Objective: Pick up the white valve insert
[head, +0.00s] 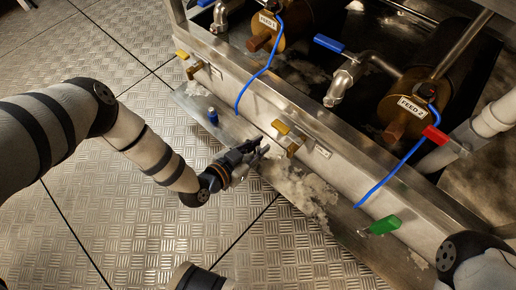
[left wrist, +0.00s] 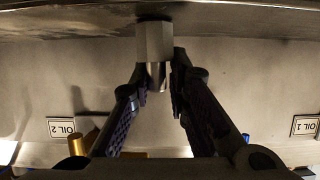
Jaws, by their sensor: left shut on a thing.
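The white valve insert (left wrist: 155,42) is a pale hexagonal block with a short shiny metal stem. In the left wrist view it sits upper centre, between the fingertips of my left gripper (left wrist: 161,84), which is shut on its stem. In the head view my left gripper (head: 264,147) is beside the metal ledge, at the front of the steel frame. There the insert is too small and covered to make out. I cannot tell whether it still touches a surface. My right gripper is not in view.
A blue-topped piece (head: 213,117) stands on the ledge (head: 192,105), left of my gripper. Brass fittings (head: 281,127) are on the frame close by. The floor in front is clear.

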